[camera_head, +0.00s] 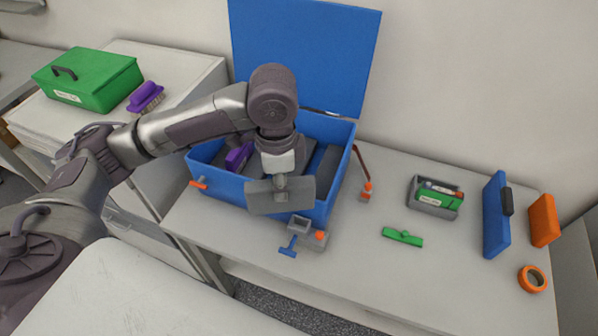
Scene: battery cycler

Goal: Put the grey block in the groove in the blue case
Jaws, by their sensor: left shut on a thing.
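The blue case (230,191) stands open on the light table, its lid raised at the back. My left gripper (281,182) hangs over the front part of the case, pointing down. It is shut on a flat, wide grey block (265,200), which is held above or at the front wall of the case; its exact height is hard to tell. Dark grey pieces and slots (325,165) show inside the case. The groove cannot be made out clearly, as my arm and the block hide much of the interior. My right gripper is not in view.
A purple item (238,157) sits inside the case. A grey-and-blue clamp-like fixture (300,232) stands before it. To the right are a green piece (402,237), a grey tray (418,203), a blue binder-like case (494,220) and an orange roll (532,279). A green toolbox (95,75) stands left.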

